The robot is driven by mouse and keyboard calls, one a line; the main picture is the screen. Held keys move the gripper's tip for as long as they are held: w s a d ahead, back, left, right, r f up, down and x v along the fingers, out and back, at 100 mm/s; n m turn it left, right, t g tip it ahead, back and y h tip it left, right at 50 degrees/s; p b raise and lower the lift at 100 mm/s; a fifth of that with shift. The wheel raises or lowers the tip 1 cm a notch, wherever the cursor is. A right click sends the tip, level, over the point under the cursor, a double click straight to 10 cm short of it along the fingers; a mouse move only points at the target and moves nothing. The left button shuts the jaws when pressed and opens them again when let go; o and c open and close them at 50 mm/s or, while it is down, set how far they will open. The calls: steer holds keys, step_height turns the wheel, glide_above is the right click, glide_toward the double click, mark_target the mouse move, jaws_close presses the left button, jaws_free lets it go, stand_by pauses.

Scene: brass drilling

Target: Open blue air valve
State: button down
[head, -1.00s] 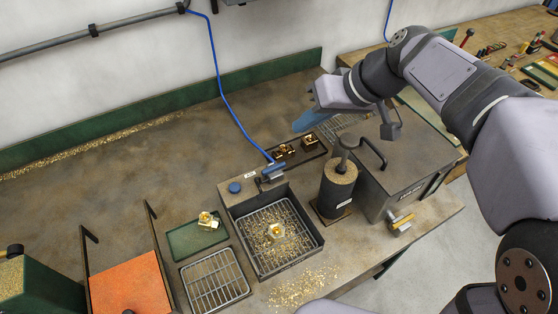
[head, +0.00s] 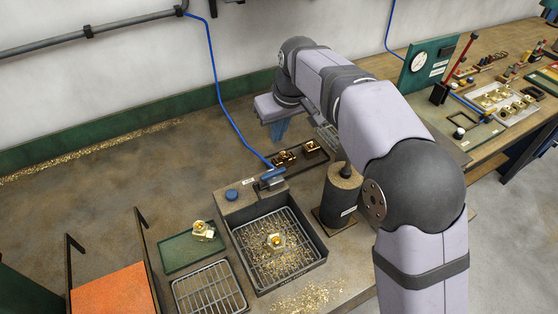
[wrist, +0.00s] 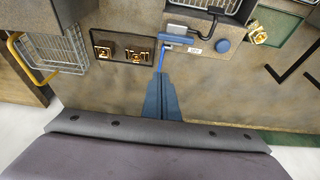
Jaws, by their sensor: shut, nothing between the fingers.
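The blue air valve (head: 272,173) sits at the back edge of the dark tray station, with a blue lever and a blue hose (head: 217,80) running up to the wall pipe. In the wrist view the valve (wrist: 180,40) shows just beyond the fingertips, near a white label. My gripper (head: 278,136) is shut and empty, its blue fingers pointing down behind the valve, apart from it. In the wrist view my gripper (wrist: 160,78) points toward the valve, with the hose passing close to its tips.
A round blue knob (head: 231,194) is left of the valve. The dark tray (head: 318,240) holds a wire rack, brass chips and a brass part. A dark cylinder (head: 341,195) stands to the right. Brass fittings lie on a dark plate (head: 298,158) behind.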

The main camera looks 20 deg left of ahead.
mark_target(273, 176)
steer(key=shift+f, duration=0.1)
steer(key=p+x, duration=0.3)
steer(key=x, duration=0.6)
steer(key=shift+w+a+f+p, duration=0.1)
steer(key=shift+f+p, duration=0.2)
steer(key=shift+f, duration=0.05)
steer(key=shift+s+d+r+p, duration=0.1)
steer(key=shift+s+d+p, duration=0.35)
steer(key=shift+s+d, duration=0.4)
steer(key=shift+s+d+p, duration=0.3)
steer(key=shift+s+d, duration=0.25)
